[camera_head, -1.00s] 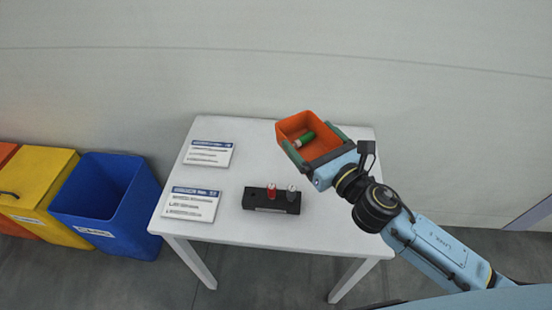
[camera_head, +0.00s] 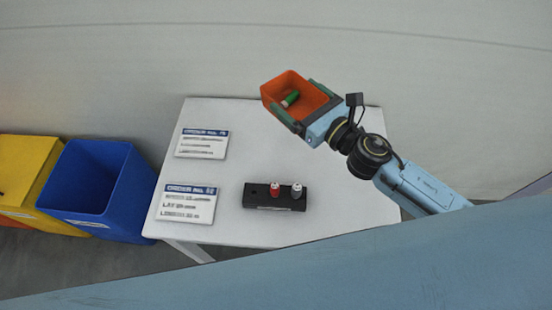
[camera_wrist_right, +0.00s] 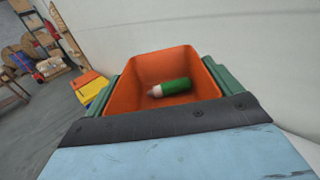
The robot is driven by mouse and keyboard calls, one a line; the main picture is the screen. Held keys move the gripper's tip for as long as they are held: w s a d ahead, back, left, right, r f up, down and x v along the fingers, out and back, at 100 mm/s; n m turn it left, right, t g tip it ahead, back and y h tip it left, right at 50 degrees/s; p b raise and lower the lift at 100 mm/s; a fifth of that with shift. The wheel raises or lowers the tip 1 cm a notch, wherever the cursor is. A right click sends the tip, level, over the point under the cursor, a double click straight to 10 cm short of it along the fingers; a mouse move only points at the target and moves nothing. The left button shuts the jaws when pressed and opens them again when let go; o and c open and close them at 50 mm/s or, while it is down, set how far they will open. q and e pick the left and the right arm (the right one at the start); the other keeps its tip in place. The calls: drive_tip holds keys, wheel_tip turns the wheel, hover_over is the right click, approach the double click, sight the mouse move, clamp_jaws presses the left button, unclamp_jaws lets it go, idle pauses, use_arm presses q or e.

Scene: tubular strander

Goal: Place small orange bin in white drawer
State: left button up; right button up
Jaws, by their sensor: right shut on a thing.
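The small orange bin (camera_head: 289,84) is held above the far right part of the white table. My right gripper (camera_head: 298,104) is shut on it, with a green finger on each side of the bin. A green cylinder with a pale tip (camera_head: 291,99) lies inside the bin. In the right wrist view the bin (camera_wrist_right: 140,72) sits between the two green fingers, and the green cylinder (camera_wrist_right: 172,87) lies on its floor. No white drawer shows in these views. My left gripper is not in view.
The white table (camera_head: 245,140) bears two order cards (camera_head: 203,144) (camera_head: 186,203) and a black holder (camera_head: 255,196) with a red and a grey piece. Blue (camera_head: 110,190) and yellow (camera_head: 22,175) bins stand left of the table. A plain wall stands behind.

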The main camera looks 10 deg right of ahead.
drive_tip(key=f+b, duration=0.5)
drive_tip(key=f, duration=0.2)
drive_tip(key=f+b, duration=0.4)
drive_tip(key=f, duration=0.3)
drive_tip(key=w+f+b, duration=0.1)
drive_tip(key=f+b, duration=0.4)
drive_tip(key=f, duration=0.2)
drive_tip(key=shift+b, duration=0.3)
drive_tip(key=shift+r, duration=0.1)
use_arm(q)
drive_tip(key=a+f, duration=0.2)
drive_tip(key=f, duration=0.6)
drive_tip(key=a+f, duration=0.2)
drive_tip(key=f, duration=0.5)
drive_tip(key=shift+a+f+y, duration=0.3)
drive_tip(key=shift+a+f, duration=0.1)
use_arm(e)
drive_tip(key=shift+f, duration=0.2)
drive_tip(key=o, duration=0.7)
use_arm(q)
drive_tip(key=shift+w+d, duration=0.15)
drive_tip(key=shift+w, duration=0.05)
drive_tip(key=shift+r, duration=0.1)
